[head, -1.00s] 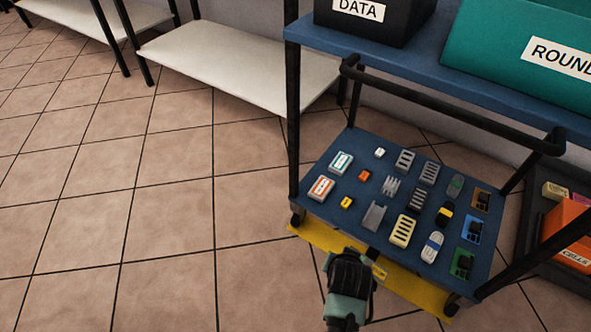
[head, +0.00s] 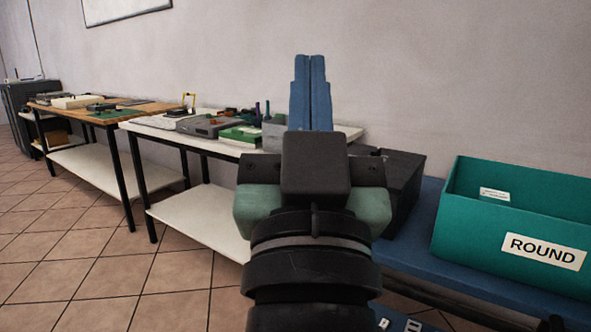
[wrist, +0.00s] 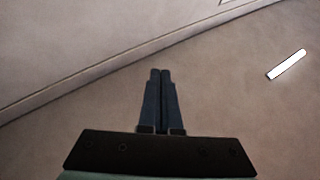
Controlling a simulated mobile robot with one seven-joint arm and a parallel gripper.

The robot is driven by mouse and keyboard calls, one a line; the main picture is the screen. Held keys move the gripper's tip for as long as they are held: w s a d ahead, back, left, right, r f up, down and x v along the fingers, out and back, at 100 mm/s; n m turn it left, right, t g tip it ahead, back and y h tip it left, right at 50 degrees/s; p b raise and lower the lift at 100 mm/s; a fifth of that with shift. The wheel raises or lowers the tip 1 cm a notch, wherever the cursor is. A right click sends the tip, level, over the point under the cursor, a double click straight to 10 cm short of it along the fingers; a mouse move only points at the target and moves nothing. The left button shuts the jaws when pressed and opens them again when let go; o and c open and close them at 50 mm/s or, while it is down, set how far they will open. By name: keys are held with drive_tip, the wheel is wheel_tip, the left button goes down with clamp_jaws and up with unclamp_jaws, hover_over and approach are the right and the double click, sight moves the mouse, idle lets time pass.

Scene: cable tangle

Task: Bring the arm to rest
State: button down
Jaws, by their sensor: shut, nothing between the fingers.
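My gripper (head: 310,70) stands upright in the middle of the head view, its two blue fingers pressed together and pointing up. Nothing is between them. My gripper also shows in the wrist view (wrist: 161,75), shut and empty, in front of a bare wall. My arm below it hides part of the white table and the blue shelf behind.
A teal bin labelled ROUND (head: 490,225) and a dark box (head: 405,185) stand on the blue shelf (head: 425,235) at right. A white table (head: 150,131) with equipment and a wooden table (head: 120,118) line the wall. The tiled floor at left is clear.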

drive_tip(key=s+a+r+t, duration=0.1)
drive_tip(key=s+r+t, duration=0.1)
drive_tip(key=s+r, duration=0.4)
wheel_tip(320, 180, up, 37)
drive_tip(key=p, duration=3.8)
drive_tip(key=shift+w+r+n+y, duration=0.2)
drive_tip(key=shift+w+n+y, duration=0.1)
drive_tip(key=shift+y, duration=0.1)
drive_tip(key=shift+a, duration=0.1)
